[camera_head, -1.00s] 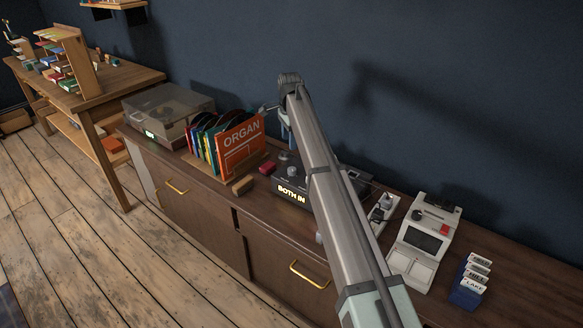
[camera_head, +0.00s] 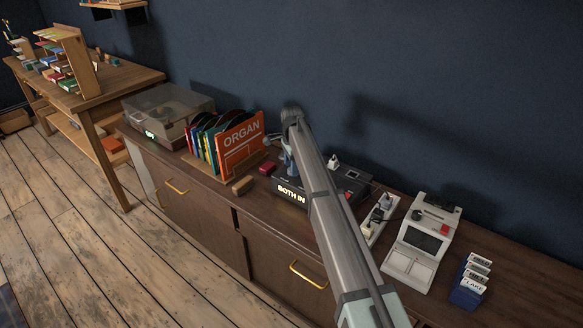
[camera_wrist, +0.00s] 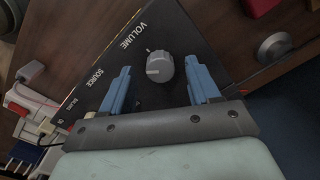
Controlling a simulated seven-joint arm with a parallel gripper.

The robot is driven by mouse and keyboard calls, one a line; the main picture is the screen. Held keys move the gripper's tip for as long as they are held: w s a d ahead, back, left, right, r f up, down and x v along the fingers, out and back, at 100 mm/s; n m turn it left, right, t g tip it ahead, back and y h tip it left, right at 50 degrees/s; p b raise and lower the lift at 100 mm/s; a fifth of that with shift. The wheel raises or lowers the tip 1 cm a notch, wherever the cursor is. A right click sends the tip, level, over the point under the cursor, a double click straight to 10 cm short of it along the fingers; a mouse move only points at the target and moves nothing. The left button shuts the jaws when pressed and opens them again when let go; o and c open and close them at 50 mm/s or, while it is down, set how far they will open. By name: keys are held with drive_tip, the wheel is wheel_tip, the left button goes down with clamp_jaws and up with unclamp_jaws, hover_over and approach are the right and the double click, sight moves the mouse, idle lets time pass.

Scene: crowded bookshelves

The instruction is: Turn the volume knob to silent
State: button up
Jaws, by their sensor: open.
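The volume knob (camera_wrist: 160,67) is a grey round knob with a pale mark, on a black panel labelled VOLUME, in the wrist view. My gripper (camera_wrist: 163,75) is open, with one blue finger on each side of the knob and a gap on both sides. I cannot tell how far above the panel the fingertips are. In the head view the black amplifier box (camera_head: 352,181) shows a lit "BOTH IN" display (camera_head: 291,194). My arm hides much of the box and the knob there, and only a bit of my gripper (camera_head: 288,160) shows.
An orange ORGAN record sleeve (camera_head: 240,143) and other records stand left of the box, beside a turntable (camera_head: 168,108). A red block (camera_head: 268,168) lies near the box. A power strip (camera_head: 379,217), a white device (camera_head: 424,240) and a blue card holder (camera_head: 467,291) stand right.

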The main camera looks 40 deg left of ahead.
drive_tip(key=shift+f, duration=0.65)
drive_tip(key=c, duration=1)
